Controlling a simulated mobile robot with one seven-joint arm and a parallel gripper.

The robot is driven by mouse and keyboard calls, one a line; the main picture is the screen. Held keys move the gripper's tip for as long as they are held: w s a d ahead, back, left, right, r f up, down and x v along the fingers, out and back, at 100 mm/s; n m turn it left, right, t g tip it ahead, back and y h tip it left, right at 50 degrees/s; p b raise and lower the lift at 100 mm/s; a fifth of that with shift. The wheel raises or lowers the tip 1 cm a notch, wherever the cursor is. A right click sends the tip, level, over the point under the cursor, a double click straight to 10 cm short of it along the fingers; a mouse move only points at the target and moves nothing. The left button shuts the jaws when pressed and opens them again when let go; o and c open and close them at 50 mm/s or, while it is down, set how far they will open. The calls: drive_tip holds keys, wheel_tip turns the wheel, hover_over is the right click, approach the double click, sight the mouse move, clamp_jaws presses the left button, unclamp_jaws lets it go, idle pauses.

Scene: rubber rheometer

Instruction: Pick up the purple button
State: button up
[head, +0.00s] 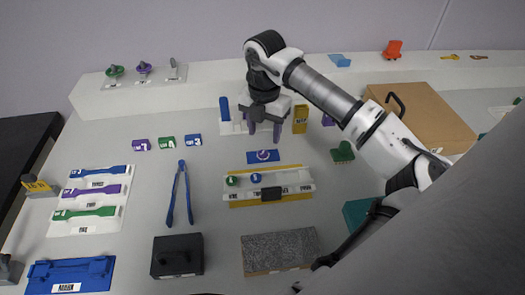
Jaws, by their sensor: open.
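A small round purple piece with a pale marking, apparently the purple button (263,155), lies on a small blue plate (250,157) near the middle of the table.
A white tray (300,178) with green and blue round pieces is just in front. Blue tweezers (180,195) lie left of it. A blue upright piece (224,108) and a yellow block (300,118) flank my gripper. Purple, green and blue numbered blocks (166,142) stand left.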

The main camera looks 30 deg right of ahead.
sight(263, 154)
drive_tip(key=shift+w+f+p, duration=0.15)
drive_tip(key=shift+f+p, duration=1.15)
drive_tip(key=shift+f, duration=2.25)
drive_tip(key=shift+c, duration=0.2)
drive_tip(key=c, duration=1)
